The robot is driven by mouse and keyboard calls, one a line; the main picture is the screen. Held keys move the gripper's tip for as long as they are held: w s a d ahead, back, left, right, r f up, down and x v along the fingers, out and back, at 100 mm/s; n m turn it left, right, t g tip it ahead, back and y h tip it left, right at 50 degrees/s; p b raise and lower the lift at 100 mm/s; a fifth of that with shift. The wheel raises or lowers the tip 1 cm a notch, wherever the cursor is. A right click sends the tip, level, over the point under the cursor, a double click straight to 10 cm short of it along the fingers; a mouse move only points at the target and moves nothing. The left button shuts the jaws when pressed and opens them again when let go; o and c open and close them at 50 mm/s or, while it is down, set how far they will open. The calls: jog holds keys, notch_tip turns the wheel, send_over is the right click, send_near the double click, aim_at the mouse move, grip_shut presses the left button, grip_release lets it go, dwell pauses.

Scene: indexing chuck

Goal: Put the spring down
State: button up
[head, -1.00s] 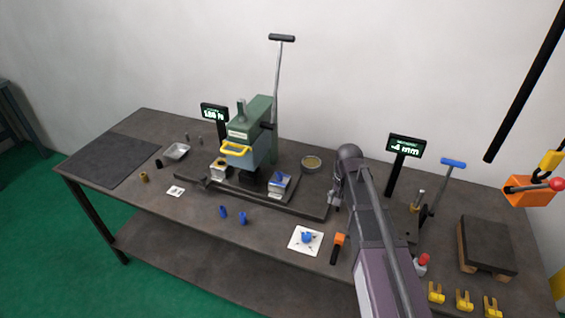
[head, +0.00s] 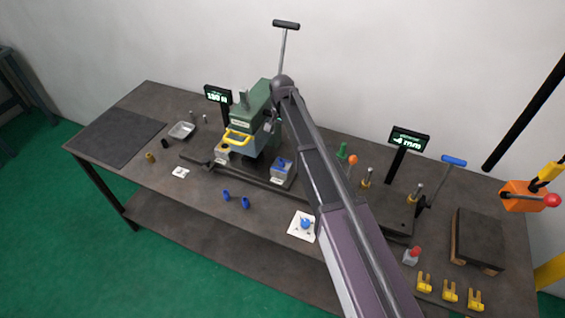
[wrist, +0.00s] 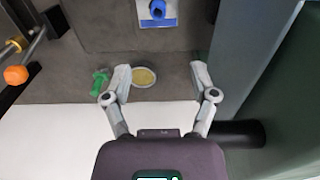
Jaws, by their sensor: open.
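My gripper (wrist: 160,68) is open, with no object visible between its fingertips in the wrist view. I cannot make out a spring in either view. A round dish with a yellowish inside (wrist: 144,77) lies by the left finger in the wrist view, partly covered by it. My arm hides this dish in the head view. The green press (head: 254,104) stands beside my gripper; its blue-grey and green sides fill the right of the wrist view. A blue cylinder (wrist: 157,10) sits on a pale block ahead of the gripper.
A green piece (wrist: 100,82) and an orange ball (wrist: 16,75) lie left in the wrist view. The bench (head: 190,209) also holds two blue pieces, a metal tray (head: 181,131), a white card (head: 300,232) and several yellow forks at the right. The dark mat at left is clear.

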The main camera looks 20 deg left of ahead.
aim_at(282, 159)
jog(key=shift+f, duration=0.15)
notch_tip(282, 159, down, 8)
jog(key=b, duration=0.8)
jog(key=shift+f+b, duration=0.2)
jog(key=shift+b, duration=0.1)
jog(key=f+b, duration=0.1)
jog(key=s+f+b, duration=0.1)
jog(key=f+b, duration=0.1)
jog(key=shift+d+f, duration=0.1)
jog(key=shift+f, duration=0.1)
jog(key=shift+f+b, duration=0.9)
jog(key=shift+b, duration=0.25)
jog(key=shift+c, duration=0.2)
